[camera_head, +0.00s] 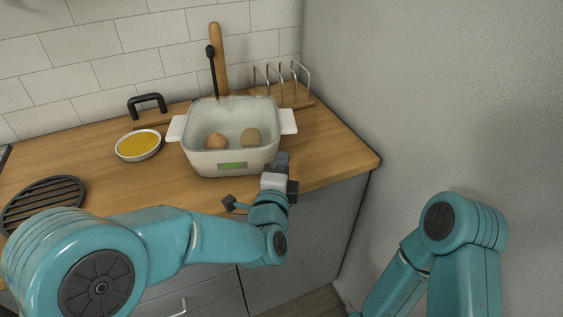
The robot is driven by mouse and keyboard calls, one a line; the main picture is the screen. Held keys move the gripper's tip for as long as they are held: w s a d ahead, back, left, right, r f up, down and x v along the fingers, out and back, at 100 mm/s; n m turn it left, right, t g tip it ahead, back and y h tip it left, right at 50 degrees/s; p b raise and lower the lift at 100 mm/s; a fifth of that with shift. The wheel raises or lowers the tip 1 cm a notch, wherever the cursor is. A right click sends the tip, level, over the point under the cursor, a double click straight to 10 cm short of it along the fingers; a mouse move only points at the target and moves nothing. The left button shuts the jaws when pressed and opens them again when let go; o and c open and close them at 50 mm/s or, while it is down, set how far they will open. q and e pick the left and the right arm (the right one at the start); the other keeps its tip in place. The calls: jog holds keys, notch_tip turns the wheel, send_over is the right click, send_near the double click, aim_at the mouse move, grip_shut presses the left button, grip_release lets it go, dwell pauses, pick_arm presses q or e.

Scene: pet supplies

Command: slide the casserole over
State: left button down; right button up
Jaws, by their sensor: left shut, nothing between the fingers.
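The casserole (205,162) is a pale, square-sided dish with two white side handles and a small green patch on its front. It stands upright on the wooden counter and holds two round, egg-like things (215,141), one reddish brown and one tan. My left gripper (282,160) is shut and empty at the casserole's front right corner, close to its wall. I cannot tell whether it touches. My right arm (440,255) shows at the lower right, but its gripper is outside the view.
A bowl of yellow food (138,145) stands left of the casserole. A black round trivet (43,203) lies at the far left. A wire rack (286,85) stands behind right. Counter (335,150) is clear to the right, up to the grey wall.

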aim_at(269, 154)
pick_arm(q)
jog(key=shift+a, duration=0.1)
jog(key=w, duration=0.1)
jog(key=w+a+b, duration=0.1)
jog(key=w+a, duration=0.1)
jog(key=w, duration=0.1)
jog(key=shift+w+a, duration=0.1)
jog(key=shift+a, duration=0.15)
jog(key=shift+d, duration=0.1)
